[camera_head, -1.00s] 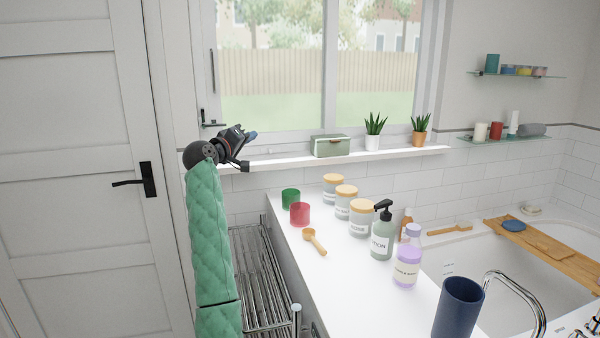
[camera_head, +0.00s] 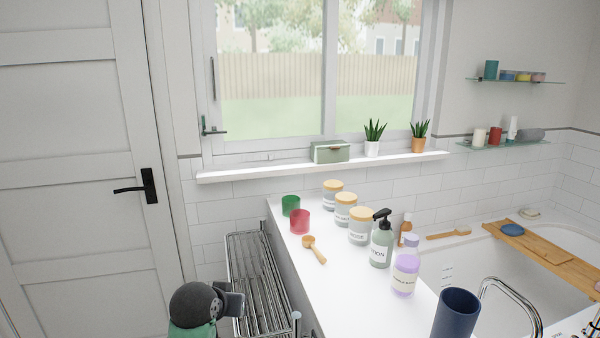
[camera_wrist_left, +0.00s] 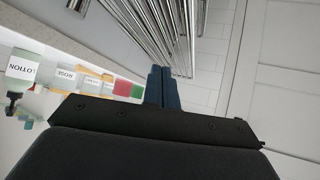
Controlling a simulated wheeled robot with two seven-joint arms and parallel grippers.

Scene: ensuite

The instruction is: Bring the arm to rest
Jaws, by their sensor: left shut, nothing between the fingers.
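My left arm (camera_head: 195,308) shows low in the head view, left of the metal rack, with its dark wrist end and a bit of green sleeve. The fingertips are hidden in that view. In the left wrist view my left gripper (camera_wrist_left: 162,88) is shut and empty, its two blue fingers side by side in front of the rack bars. I cannot tell from this view whether they touch the rack. My right gripper is not in view.
A chrome rack (camera_head: 258,285) stands beside the white counter (camera_head: 335,290). A closed door (camera_head: 80,200) is at left.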

